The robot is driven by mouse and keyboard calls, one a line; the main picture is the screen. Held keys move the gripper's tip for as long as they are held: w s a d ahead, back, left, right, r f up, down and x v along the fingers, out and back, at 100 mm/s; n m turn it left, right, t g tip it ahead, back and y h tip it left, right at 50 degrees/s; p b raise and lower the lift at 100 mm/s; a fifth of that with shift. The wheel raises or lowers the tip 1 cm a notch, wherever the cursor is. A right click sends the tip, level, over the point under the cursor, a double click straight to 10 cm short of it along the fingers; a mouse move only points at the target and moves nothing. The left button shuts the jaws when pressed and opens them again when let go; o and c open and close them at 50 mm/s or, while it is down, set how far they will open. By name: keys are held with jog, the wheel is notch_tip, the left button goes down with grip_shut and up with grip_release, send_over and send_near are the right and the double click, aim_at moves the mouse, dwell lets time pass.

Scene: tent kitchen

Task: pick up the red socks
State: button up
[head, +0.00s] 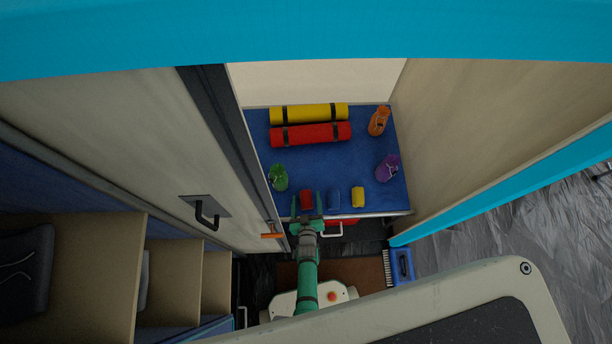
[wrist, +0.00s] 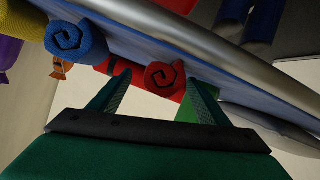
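The red socks (head: 306,198) are a small roll on the front edge of the blue shelf, left of a blue roll (head: 333,197) and a yellow roll (head: 358,197). My gripper (head: 306,207) is open at the shelf's front edge, with one finger on each side of the red socks in the head view. In the wrist view the red socks (wrist: 165,76) show their spiral end between the open fingers (wrist: 158,84). I cannot tell how far the fingertips reach along them. The blue roll (wrist: 75,40) is outside the fingers.
The blue shelf (head: 320,165) also bears a yellow mat (head: 308,113), a red mat (head: 311,134), and green (head: 278,177), orange (head: 379,120) and purple (head: 387,167) bags. A cabinet door (head: 125,150) stands left and a wood panel (head: 480,130) right. A blue brush (head: 401,266) is below.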

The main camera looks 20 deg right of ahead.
jog(key=c, duration=1)
jog(key=shift+c, duration=0.2)
jog(key=shift+r, duration=0.1)
